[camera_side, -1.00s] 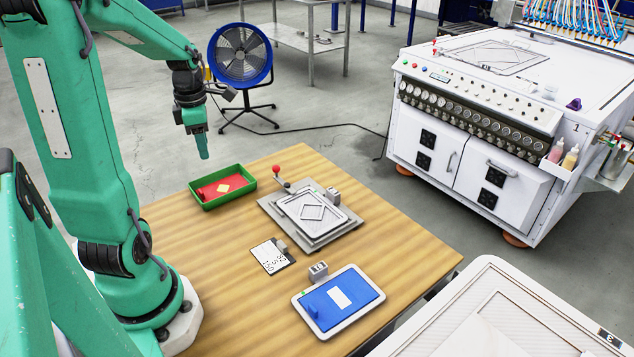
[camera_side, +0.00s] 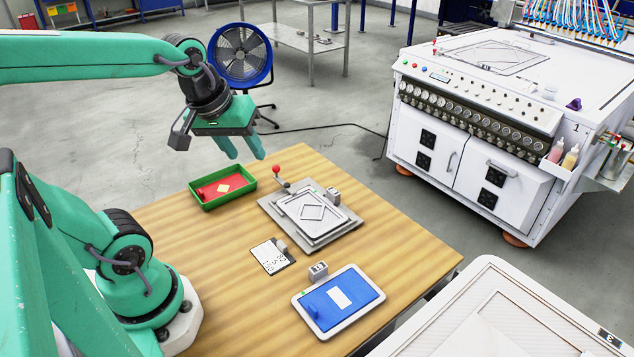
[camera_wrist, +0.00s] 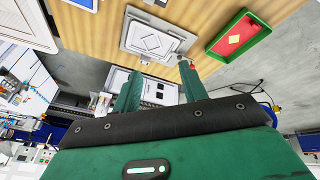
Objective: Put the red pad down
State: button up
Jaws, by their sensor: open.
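The red pad (camera_side: 214,190), with a pale yellow diamond on it, lies in a green tray (camera_side: 206,207) at the table's back left corner. It also shows in the wrist view (camera_wrist: 231,40) at the upper right. My gripper (camera_side: 244,154) is open and empty in the side view, in the air above and behind the tray, with its fingers pointing down and apart. In the wrist view the gripper's two fingers (camera_wrist: 160,88) have nothing between them.
A grey plate fixture (camera_side: 330,238) with a red-knobbed lever (camera_side: 277,170) stands right of the tray. A fan (camera_side: 238,55) and white machine (camera_side: 480,165) stand beyond the table.

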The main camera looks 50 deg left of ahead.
jog(key=d+m, duration=0.1)
jog(key=m, duration=0.1)
jog(key=s+d+m, duration=0.1)
jog(key=d+m, duration=0.1)
jog(key=m, duration=0.1)
jog(key=s+d+m+t, duration=0.1)
jog(key=m, duration=0.1)
jog(key=shift+s+d+r+h, duration=0.2)
jog(key=shift+d+r+h, duration=0.1)
jog(key=shift+r+h, duration=0.1)
jog(key=shift+c, duration=0.4)
